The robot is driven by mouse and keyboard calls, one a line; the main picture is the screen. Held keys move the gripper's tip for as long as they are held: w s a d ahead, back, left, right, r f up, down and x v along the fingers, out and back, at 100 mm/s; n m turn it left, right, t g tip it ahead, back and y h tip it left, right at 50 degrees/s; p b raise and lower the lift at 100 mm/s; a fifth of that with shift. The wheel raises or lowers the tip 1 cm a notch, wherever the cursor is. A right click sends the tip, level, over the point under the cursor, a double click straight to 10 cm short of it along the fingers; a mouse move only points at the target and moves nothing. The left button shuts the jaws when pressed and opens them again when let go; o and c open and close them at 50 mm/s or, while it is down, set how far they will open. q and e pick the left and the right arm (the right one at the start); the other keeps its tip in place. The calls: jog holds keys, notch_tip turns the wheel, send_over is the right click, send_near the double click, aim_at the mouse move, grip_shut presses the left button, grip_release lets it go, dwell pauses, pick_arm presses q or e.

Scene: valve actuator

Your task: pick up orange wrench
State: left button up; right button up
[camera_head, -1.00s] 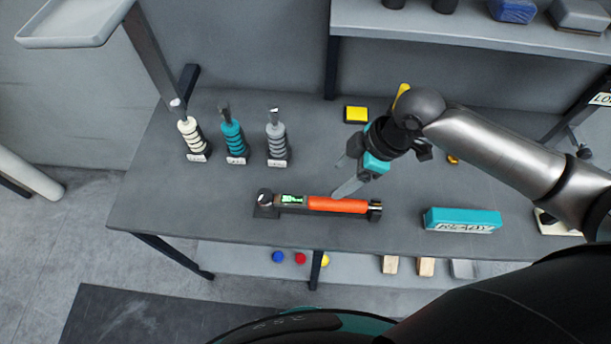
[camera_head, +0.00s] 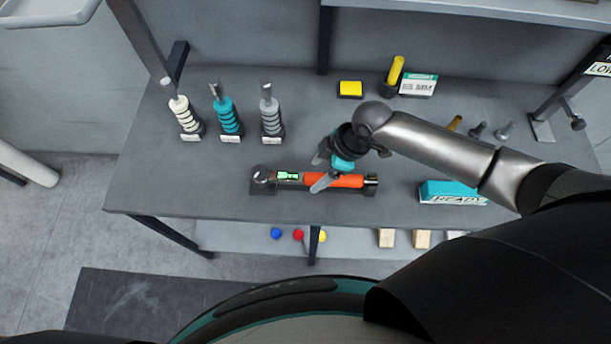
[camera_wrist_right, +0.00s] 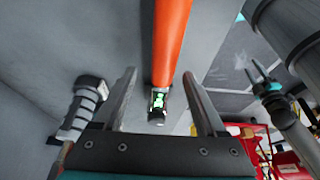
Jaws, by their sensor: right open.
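The orange wrench (camera_head: 345,181) lies on the grey table, its orange handle to the right and its dark head with a lit green display to the left. My right gripper (camera_head: 320,171) is open over the left part of the handle, with one finger in front of the wrench and one behind. In the right wrist view the wrench (camera_wrist_right: 171,40) runs between the two spread fingers (camera_wrist_right: 158,75), with no finger seen touching it.
White, teal and grey ringed tools (camera_head: 228,117) stand left of the wrench. A teal box (camera_head: 450,192) sits to its right. A yellow block (camera_head: 350,89) and a yellow-topped cylinder (camera_head: 394,74) are behind. The table front is clear.

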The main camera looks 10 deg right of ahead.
aim_at(316, 176)
jog(key=shift+x, duration=1.85)
jog(key=shift+s, duration=0.2)
grip_shut()
